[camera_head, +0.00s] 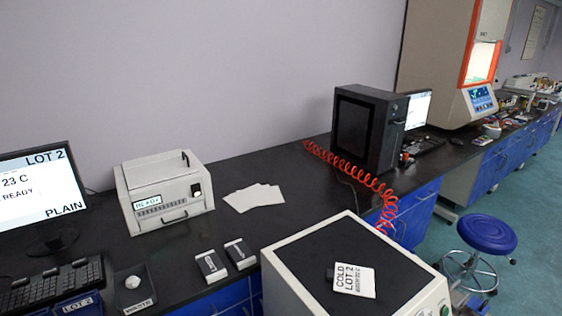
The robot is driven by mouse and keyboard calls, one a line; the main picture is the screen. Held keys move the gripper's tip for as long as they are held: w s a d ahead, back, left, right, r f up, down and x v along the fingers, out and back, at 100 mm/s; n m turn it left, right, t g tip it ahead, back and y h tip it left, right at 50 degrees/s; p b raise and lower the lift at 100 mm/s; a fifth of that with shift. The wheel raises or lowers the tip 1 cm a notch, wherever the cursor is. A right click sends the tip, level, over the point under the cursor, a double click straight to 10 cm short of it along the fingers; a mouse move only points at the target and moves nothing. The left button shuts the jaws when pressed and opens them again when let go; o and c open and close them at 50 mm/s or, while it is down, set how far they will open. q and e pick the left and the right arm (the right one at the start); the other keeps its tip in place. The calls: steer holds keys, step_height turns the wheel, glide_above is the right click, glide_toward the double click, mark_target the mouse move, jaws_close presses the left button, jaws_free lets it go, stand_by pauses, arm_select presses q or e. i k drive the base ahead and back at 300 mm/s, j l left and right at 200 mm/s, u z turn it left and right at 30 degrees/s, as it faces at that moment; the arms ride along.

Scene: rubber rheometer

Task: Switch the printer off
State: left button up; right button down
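The printer (178,218) is a cream box on the black bench at left centre. Its small front display (147,202) is lit pale green and appears to read READY. A dark switch plate with a light part (196,190) sits at the right of its front face. I cannot tell the switch's position. A dark handle stands on its top and another handle crosses its lower front. Neither of my grippers is in view.
A monitor (38,190) reading LOT 2, 23 C and a keyboard (55,287) stand left of the printer. Paper sheets (253,197) lie to its right. Two small boxes (211,266) lie in front. A large machine (300,262) bearing a COLD LOT 2 card stands front right.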

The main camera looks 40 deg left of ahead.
mark_target(197, 191)
steer(key=u, duration=1.8)
steer(key=i+j+z, duration=0.2)
steer(key=i+j, duration=0.6)
steer(key=j, duration=0.1)
